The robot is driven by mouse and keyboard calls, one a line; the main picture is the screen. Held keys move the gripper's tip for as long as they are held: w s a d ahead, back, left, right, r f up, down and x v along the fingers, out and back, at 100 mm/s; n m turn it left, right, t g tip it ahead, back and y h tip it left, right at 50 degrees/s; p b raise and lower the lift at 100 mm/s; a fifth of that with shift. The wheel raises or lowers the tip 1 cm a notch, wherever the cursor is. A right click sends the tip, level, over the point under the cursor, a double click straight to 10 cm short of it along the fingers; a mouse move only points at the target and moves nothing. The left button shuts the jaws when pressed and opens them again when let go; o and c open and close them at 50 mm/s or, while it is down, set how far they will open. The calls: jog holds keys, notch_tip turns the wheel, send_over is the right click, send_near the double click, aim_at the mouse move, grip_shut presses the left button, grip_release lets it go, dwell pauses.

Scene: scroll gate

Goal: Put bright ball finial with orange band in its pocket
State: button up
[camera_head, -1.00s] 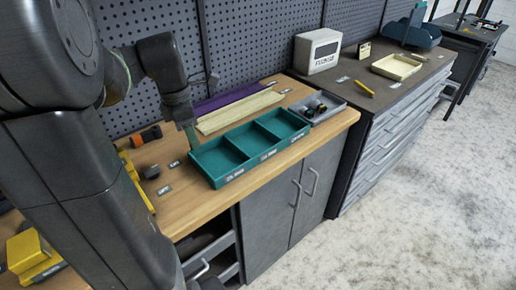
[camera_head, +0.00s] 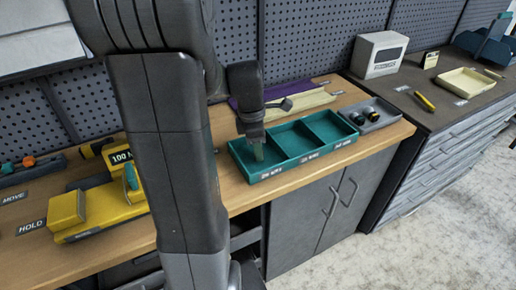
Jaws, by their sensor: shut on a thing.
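The teal tray (camera_head: 311,163) with three compartments in a row stands on the wooden bench, with small unreadable labels on its front wall. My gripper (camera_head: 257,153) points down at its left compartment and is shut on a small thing. A greenish piece shows at the fingertips, but it is too small to identify, and I cannot tell whether it touches the tray floor. The middle and right compartments look empty. No bright ball finial with an orange band can be made out. My arm hides part of the bench left of the tray.
A yellow device (camera_head: 95,210) stands at the bench's left. A cream strip (camera_head: 302,104) lies behind the teal tray. A white box (camera_head: 379,54) stands on the dark cabinet.

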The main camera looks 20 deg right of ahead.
jog(key=shift+f, duration=0.5)
jog(key=shift+f, duration=0.1)
jog(key=o, duration=1.2)
jog(key=shift+c, duration=0.2)
notch_tip(320, 180, up, 12)
jog(key=a, duration=0.1)
jog(key=shift+w+a+p, duration=0.2)
jog(key=shift+p, duration=0.2)
